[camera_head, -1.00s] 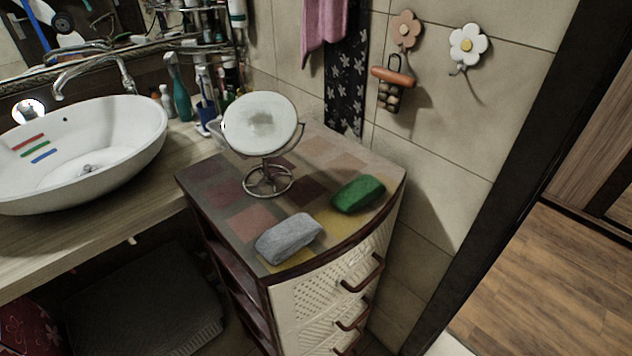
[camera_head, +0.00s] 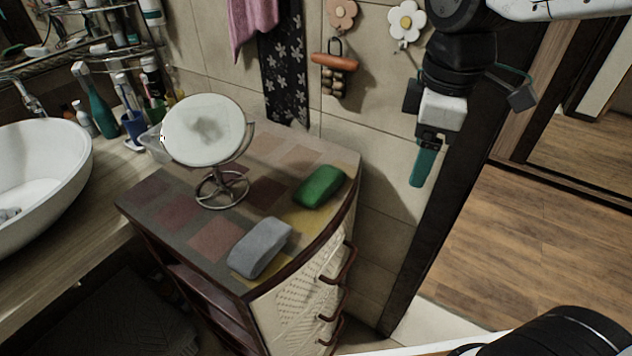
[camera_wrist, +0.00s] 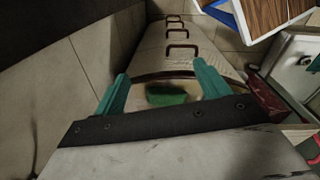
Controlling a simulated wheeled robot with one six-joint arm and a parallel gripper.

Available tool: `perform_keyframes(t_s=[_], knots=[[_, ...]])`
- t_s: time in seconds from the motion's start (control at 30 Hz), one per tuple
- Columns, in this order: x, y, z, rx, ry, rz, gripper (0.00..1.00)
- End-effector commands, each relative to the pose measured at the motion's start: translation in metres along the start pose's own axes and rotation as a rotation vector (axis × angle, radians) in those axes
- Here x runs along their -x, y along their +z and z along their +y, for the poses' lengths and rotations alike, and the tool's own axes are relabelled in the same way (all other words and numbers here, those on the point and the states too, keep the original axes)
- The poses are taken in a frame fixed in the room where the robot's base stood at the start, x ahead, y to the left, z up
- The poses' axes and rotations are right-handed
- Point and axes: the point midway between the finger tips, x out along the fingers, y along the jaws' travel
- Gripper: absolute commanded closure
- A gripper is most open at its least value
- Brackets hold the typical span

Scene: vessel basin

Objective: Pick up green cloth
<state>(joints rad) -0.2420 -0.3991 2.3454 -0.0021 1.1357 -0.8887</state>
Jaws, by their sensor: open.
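The green cloth (camera_head: 320,186) is a folded, rounded bundle lying on top of the cabinet (camera_head: 160,192), near its right edge. In the wrist view the green cloth (camera_wrist: 166,94) shows between and beyond the two teal fingers. My gripper (camera_head: 421,168) hangs to the right of the cabinet, higher than its top and apart from the cloth. In the wrist view my gripper (camera_wrist: 160,80) has its fingers spread wide with nothing between them.
A grey cloth (camera_head: 261,247) lies near the green one at the cabinet's front. A round mirror (camera_head: 203,130) on a wire stand is behind them. The tiled wall (camera_head: 385,160) borders the cabinet's right side. A basin (camera_head: 45,170) is at the left.

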Motion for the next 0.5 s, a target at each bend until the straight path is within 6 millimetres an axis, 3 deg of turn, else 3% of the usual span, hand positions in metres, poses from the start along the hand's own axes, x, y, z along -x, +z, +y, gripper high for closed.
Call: perform_keyframes(t_s=[0.03,0.2,0.33,0.5], knots=[[-0.007,-0.026,0.007,0.188,-0.015,-0.007,0.25],[-0.029,-0.099,0.019,0.776,-0.044,-0.009,0.25],[-0.045,-0.137,0.02,1.073,-0.058,-0.006,0.25],[-0.057,-0.158,0.019,1.245,-0.064,-0.002,0.25]])
